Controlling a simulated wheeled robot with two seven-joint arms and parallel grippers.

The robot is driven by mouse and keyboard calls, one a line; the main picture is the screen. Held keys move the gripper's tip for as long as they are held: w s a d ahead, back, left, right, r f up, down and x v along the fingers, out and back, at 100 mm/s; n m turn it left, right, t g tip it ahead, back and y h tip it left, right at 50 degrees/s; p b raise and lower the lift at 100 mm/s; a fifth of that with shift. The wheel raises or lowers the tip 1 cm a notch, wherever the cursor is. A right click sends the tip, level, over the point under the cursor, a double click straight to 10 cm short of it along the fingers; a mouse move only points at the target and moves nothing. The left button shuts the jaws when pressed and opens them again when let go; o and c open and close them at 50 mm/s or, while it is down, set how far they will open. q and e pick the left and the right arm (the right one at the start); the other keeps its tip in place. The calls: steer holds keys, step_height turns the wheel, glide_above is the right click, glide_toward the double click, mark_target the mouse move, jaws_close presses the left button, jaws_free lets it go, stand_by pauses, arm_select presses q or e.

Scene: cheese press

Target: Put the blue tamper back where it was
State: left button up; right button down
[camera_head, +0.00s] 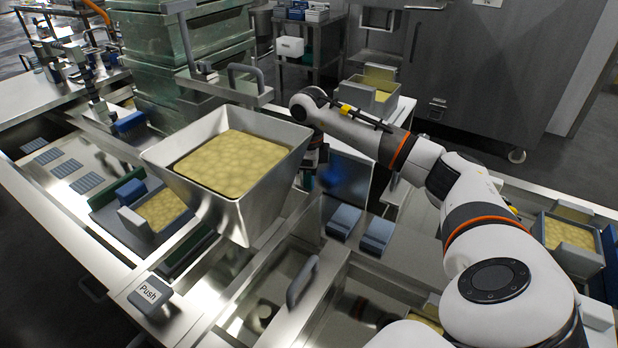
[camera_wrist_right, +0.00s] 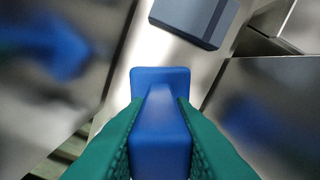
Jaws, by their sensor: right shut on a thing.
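The blue tamper (camera_wrist_right: 160,135) is between the green fingers of my right gripper (camera_wrist_right: 158,112) in the right wrist view. The fingers are shut on its raised handle, and its wider blue plate shows beyond them. In the head view my right gripper (camera_head: 314,158) points down just right of the big steel hopper (camera_head: 265,205), partly hidden by its rim. Little of the tamper can be told apart there. I cannot tell whether the tamper touches the surface below. My left gripper does not show.
Two grey-blue blocks (camera_head: 343,221) (camera_head: 378,236) sit on the steel counter in front of the gripper; one block (camera_wrist_right: 195,18) shows in the wrist view. The hopper holds yellowish curd (camera_head: 232,162). A blue reflection shows on the steel panel (camera_head: 347,172). A Push button (camera_head: 150,293) sits front left.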

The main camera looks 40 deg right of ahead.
steer(key=c, duration=1.3)
jaws_free()
steer(key=shift+f, duration=0.1)
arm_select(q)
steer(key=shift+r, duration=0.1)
arm_select(e)
steer(key=shift+o, duration=0.2)
steer(key=shift+r, duration=0.35)
step_height(320, 180, up, 11)
steer(key=shift+f+p, duration=0.15)
steer(key=shift+p, duration=0.9)
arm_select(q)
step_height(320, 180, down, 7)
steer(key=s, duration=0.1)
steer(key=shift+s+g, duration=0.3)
arm_select(e)
steer(key=shift+r, duration=0.45)
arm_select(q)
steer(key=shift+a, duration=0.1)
